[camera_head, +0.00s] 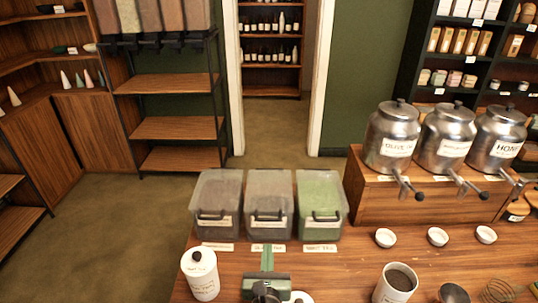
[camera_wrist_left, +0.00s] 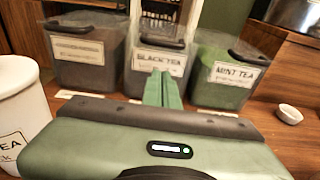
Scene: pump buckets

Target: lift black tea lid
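The black tea bin (camera_head: 268,190) is the middle of three clear bins on the wooden counter. Its label reads BLACK TEA in the left wrist view (camera_wrist_left: 158,66). Its lid has a dark handle (camera_head: 267,216) at the front, also visible in the left wrist view (camera_wrist_left: 163,41). The lid appears to be on the bin. My left gripper (camera_head: 267,249) is in front of this bin, apart from the handle. Its green fingers (camera_wrist_left: 163,80) are together, with nothing visible between them. My right gripper is not in view.
A dark-filled bin (camera_head: 217,190) stands left of it and the mint tea bin (camera_head: 320,190) right. A white lidded jar (camera_head: 203,277) is close to my left gripper. Steel dispensers (camera_head: 393,140) stand on a wooden box, with small white bowls (camera_head: 386,237) in front.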

